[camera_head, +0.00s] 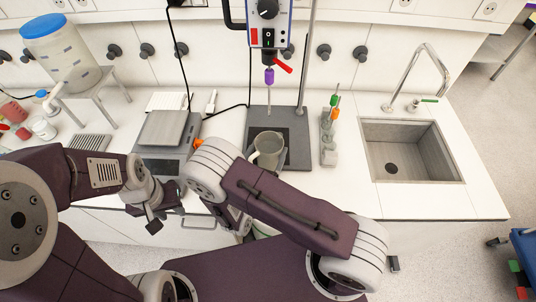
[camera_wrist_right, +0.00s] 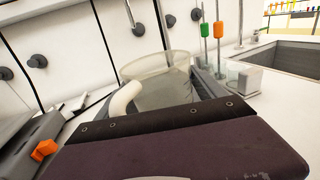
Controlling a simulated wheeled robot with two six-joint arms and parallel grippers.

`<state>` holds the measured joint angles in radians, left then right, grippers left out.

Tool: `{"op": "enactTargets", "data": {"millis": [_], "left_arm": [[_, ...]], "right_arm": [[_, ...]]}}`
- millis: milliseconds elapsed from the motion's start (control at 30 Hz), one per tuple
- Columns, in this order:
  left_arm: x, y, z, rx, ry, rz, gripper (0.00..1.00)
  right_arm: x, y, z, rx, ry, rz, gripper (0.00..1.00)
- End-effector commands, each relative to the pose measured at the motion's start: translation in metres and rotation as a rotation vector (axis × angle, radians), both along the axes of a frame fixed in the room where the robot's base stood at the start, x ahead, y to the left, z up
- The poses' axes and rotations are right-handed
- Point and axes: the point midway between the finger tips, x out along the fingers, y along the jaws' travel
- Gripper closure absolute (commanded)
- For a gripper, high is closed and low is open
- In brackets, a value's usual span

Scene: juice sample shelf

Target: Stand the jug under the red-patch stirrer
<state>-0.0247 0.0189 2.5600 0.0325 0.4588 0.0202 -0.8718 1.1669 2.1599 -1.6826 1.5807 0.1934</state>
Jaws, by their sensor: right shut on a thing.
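The translucent grey jug (camera_head: 268,152) is upright over the front part of a dark base plate (camera_head: 298,150); I cannot tell whether it touches the plate. Above and behind it hangs the stirrer (camera_head: 268,30), with a red patch, a red lever and a purple chuck on a thin rod. In the right wrist view the jug (camera_wrist_right: 165,72) is close ahead, its pale handle (camera_wrist_right: 122,101) towards me. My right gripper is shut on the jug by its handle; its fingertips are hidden. My left gripper (camera_head: 153,217) hangs before the counter's front edge, holding nothing visible.
A scale (camera_head: 165,130) is left of the plate. A rack with green and orange-topped tools (camera_head: 328,140) stands close to its right, then a sink (camera_head: 412,150). A blue-lidded container (camera_head: 62,55) sits on a stand at the left. The upright pole (camera_head: 307,60) rises behind the plate.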

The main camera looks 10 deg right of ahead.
Motion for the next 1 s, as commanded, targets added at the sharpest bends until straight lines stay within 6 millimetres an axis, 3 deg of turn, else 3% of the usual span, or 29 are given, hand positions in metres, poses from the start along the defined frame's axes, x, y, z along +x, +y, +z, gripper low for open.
{"op": "enactTargets", "data": {"millis": [700,1000], "left_arm": [[0.0,0.0,-0.015,0.0,0.0,0.0,0.65],[0.0,0.0,-0.017,0.0,0.0,0.0,0.65]], "right_arm": [[0.059,-0.017,-0.009,0.002,-0.004,-0.002,0.9],[0.072,-0.02,-0.009,0.001,-0.003,0.0,0.9]]}}
